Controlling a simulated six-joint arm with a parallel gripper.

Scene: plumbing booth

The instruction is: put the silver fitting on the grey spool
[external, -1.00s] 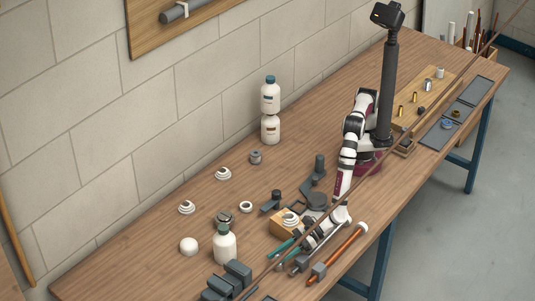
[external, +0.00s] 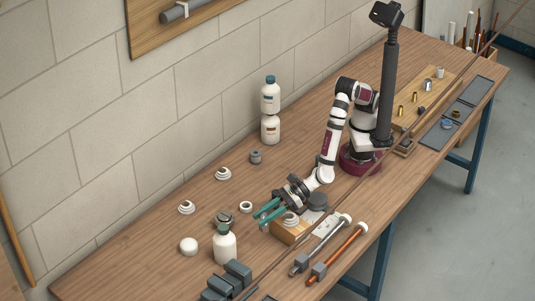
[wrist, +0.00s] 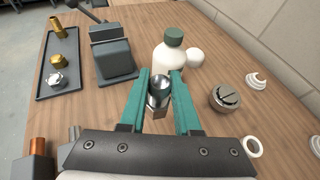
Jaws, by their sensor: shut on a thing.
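My gripper (external: 263,213) has teal fingers and is shut on the silver fitting (wrist: 158,91), a shiny hollow piece between the fingertips in the wrist view. It is above the bench, near the left end of the wooden block. In the external view the fingers largely hide the fitting. A small grey spool-like piece (external: 256,157) stands upright on the bench toward the wall, apart from and beyond my gripper. I cannot make it out in the wrist view.
A white bottle (external: 225,246), a white dome (external: 189,245) and a round metal piece (external: 224,218) stand left of my gripper. White stepped fittings (external: 223,174) and a white ring (external: 246,207) lie toward the wall. The wooden block (external: 285,233) and pipes (external: 338,254) are nearby.

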